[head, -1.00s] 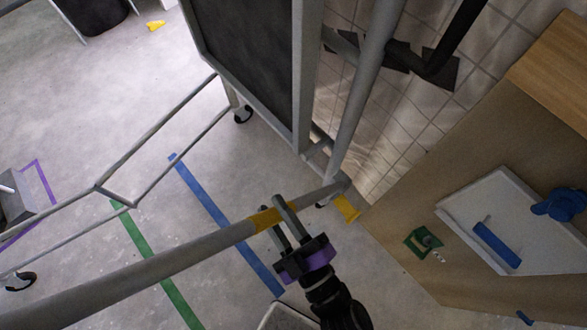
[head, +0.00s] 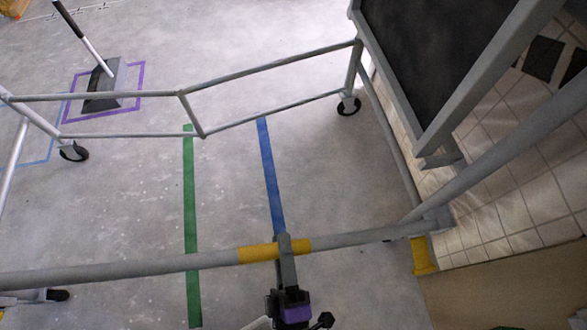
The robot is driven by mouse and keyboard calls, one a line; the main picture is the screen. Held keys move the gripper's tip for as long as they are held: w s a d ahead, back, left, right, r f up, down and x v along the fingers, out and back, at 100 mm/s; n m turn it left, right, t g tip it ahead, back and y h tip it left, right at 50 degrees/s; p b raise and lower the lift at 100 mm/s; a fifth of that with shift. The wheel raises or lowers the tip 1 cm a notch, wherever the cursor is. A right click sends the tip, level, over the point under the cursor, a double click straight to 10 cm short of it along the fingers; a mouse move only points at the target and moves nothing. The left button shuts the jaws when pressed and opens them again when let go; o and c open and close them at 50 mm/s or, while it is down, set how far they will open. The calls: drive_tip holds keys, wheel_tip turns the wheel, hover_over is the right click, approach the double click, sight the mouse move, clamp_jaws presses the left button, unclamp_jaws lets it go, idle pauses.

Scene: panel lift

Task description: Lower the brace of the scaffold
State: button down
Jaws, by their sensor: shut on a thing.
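The brace is a long grey tube (head: 130,270) with a yellow band, crossing the lower part of the head view from the left edge to a corner joint (head: 437,219) at the right upright. My gripper (head: 283,250) is shut on the brace at the yellow band. The fingers and purple-marked wrist come up from below. The scaffold frame (head: 270,72) of thin grey tubes stands beyond, with casters at its feet (head: 349,106). A dark panel in a grey frame (head: 430,60) is at the upper right.
Green tape (head: 190,220) and blue tape (head: 270,175) run along the grey floor. A dustpan (head: 104,88) stands in a purple taped square at the upper left. A tiled wall (head: 520,205) and a yellow block (head: 423,256) are at the right. The middle floor is open.

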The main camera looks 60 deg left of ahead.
wheel_tip(320, 180, down, 12)
drive_tip(key=s+n+b, duration=0.1)
drive_tip(key=n+b, duration=0.3)
drive_tip(key=b, duration=0.4)
drive_tip(key=shift+s+a+g, duration=0.15)
drive_tip(key=shift+g, duration=0.25)
drive_tip(key=shift+f, duration=0.15)
drive_tip(key=c, duration=1.3)
unclamp_jaws()
drive_tip(key=shift+o, duration=0.8)
drive_tip(key=shift+r, duration=0.2)
drive_tip(key=p+v, duration=0.1)
drive_tip(key=v, duration=0.6)
drive_tip(key=shift+d+f, duration=0.25)
drive_tip(key=shift+d, duration=0.1)
